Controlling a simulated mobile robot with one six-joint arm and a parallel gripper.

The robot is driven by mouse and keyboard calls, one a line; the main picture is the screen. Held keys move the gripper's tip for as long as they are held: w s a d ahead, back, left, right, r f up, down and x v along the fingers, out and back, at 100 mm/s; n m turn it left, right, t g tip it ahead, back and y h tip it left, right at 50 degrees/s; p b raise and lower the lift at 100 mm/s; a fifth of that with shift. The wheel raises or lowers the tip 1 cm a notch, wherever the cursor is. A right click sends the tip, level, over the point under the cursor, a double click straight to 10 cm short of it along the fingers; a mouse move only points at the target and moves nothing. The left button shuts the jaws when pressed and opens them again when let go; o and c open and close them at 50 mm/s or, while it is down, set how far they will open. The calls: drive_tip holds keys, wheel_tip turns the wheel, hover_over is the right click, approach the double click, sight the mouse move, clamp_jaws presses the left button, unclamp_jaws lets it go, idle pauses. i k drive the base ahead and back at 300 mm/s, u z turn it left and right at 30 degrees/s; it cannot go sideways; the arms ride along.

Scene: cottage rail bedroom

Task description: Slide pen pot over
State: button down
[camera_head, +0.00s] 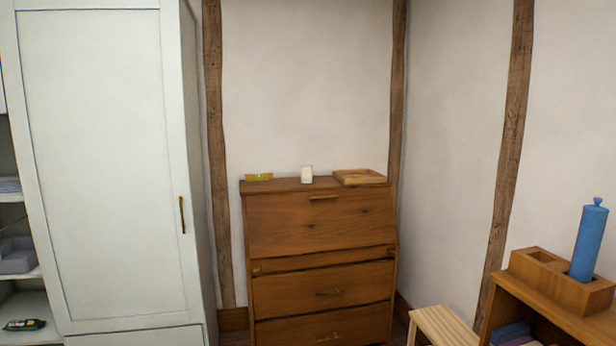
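A small white upright pot-like thing (306,175) stands on top of the wooden bureau (320,225), near the middle. It may be the pen pot, but it is too small to tell, and no pens show in it. At the right, a wooden box with open compartments (548,276) sits on a low wooden shelf unit (552,309). A tall blue bottle-like thing (588,243) stands tilted in that box. My gripper is not in view.
On the bureau top lie a yellow level-like thing (259,177) at left and a shallow wooden tray (358,177) at right, with gaps beside the white thing. A white wardrobe (95,180) stands at left. A slatted stool (442,326) is low at right.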

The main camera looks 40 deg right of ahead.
sight(306, 171)
drive_tip(key=z, duration=4.05)
drive_tip(key=i, duration=0.1)
drive_tip(key=u, duration=2.85)
drive_tip(key=i, duration=2.35)
drive_tip(key=u, duration=0.2)
